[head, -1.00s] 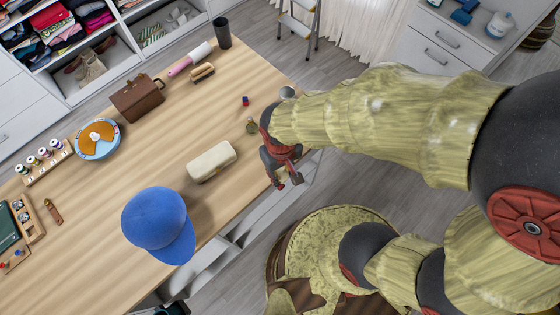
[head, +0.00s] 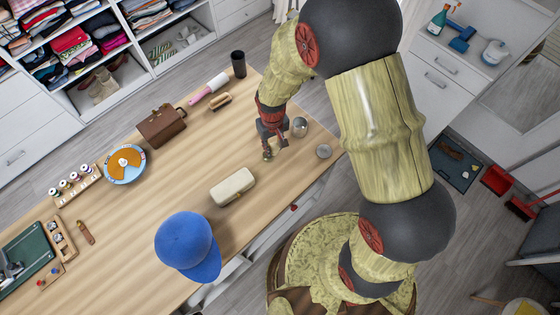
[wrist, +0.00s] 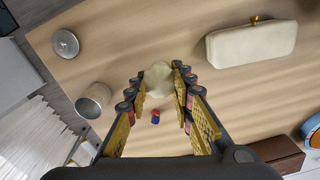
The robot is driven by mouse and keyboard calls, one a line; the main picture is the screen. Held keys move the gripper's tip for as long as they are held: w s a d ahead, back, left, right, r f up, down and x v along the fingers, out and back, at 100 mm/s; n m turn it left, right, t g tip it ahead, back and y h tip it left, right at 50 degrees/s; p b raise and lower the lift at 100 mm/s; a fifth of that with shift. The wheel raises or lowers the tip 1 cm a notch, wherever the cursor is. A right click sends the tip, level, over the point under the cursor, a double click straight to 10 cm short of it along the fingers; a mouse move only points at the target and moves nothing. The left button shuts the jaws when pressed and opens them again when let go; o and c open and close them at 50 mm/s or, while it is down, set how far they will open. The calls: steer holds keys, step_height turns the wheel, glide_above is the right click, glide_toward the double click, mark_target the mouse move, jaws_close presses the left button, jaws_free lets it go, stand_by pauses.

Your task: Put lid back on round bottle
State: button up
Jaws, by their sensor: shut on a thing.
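My gripper (head: 267,153) points down over the wooden table. It is shut on a pale, rounded, translucent thing (wrist: 159,78), which looks like the round bottle; its far side and neck are hard to make out. In the wrist view it lies between the fingertips of my gripper (wrist: 159,80). A grey round lid (wrist: 66,43) lies flat on the table, apart from my gripper; it also shows in the head view (head: 323,151). A grey metal cup (wrist: 94,100) lies between the lid and my gripper, also in the head view (head: 300,125).
A small red-and-blue thing (wrist: 155,117) lies close to the fingers. A cream case (head: 232,186), a blue cap (head: 186,243), a brown bag (head: 162,125) and a brush (head: 221,99) stand around. Bare table lies between the bag and case.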

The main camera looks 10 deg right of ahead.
steer(key=shift+n, duration=0.4)
steer(key=w, duration=0.1)
steer(key=w+a, duration=0.1)
steer(key=w, duration=0.1)
steer(key=w+a, duration=0.1)
steer(key=shift+w+a+r, duration=0.1)
steer(key=shift+w+r, duration=0.25)
steer(key=shift+f, duration=0.15)
steer(key=shift+f+b, duration=1.3)
steer(key=shift+f, duration=0.65)
steer(key=shift+s+f+b, duration=0.1)
steer(key=shift+f+b, duration=1.2)
steer(key=shift+f, duration=0.2)
stand_by(1.3)
steer(key=o, duration=0.9)
steer(key=o, duration=0.4)
steer(key=shift+r, duration=0.2)
